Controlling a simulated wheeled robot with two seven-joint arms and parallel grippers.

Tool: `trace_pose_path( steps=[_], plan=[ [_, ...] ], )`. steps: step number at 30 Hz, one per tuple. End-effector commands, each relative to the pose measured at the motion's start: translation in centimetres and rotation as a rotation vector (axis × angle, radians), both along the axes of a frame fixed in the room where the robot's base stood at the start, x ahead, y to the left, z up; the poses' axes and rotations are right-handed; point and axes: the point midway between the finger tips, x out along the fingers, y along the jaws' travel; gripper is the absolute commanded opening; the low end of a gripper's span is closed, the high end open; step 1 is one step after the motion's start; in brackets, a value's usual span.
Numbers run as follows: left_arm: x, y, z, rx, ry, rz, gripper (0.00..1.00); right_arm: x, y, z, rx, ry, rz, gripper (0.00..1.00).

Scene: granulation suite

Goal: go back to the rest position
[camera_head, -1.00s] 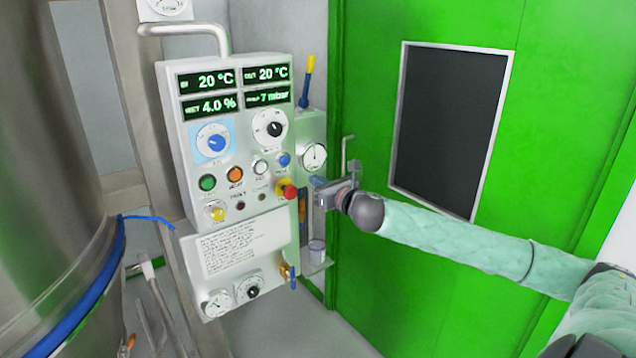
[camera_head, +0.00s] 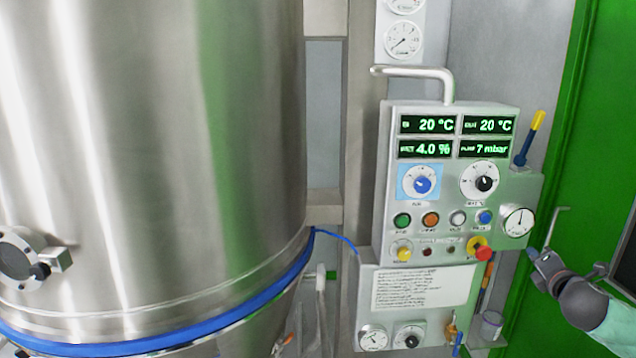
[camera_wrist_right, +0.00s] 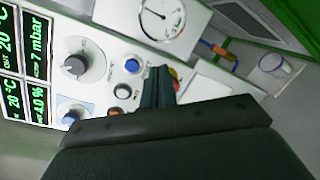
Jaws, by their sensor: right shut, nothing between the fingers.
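My right gripper (camera_head: 541,262) is at the right edge of the head view, beside the lower right of the control panel and in front of the green door. It is shut and empty, and appears apart from the panel. In the right wrist view its closed fingers (camera_wrist_right: 158,88) stand in front of the panel's buttons. The control panel (camera_head: 448,225) carries lit displays, two knobs, several coloured buttons and a red emergency stop (camera_head: 486,253). My left gripper is not in view.
A large steel vessel (camera_head: 150,150) with a blue band fills the left. A green door (camera_head: 560,150) stands at the right. A white cup (camera_head: 490,325) sits on a small shelf below the panel, near my right gripper. A pipe handle (camera_head: 420,72) tops the panel.

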Motion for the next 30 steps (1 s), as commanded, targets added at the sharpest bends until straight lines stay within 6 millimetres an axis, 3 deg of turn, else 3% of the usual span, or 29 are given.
trace_pose_path(
  steps=[5, 8, 9, 14, 23, 30],
  plan=[
    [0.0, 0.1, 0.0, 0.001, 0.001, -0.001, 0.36, 1.0, -4.6, -4.3, 0.360, 0.010, -0.167, 0.00],
    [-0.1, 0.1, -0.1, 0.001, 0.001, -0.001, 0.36, 1.2, -6.6, -9.3, 0.597, 0.017, -0.284, 0.00],
    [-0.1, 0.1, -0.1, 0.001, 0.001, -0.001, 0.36, 1.0, -7.2, -11.8, 0.688, 0.023, -0.333, 0.00],
    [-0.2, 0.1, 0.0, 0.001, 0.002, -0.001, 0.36, -0.4, -7.9, -21.5, 0.958, 0.053, -0.506, 0.00],
    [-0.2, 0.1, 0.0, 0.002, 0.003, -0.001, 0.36, -5.7, -4.5, -39.0, 1.257, 0.150, -0.776, 0.00],
    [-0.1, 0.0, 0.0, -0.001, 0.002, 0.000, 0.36, -11.9, 1.2, -51.2, 1.376, 0.267, -0.946, 0.00]
  ],
)
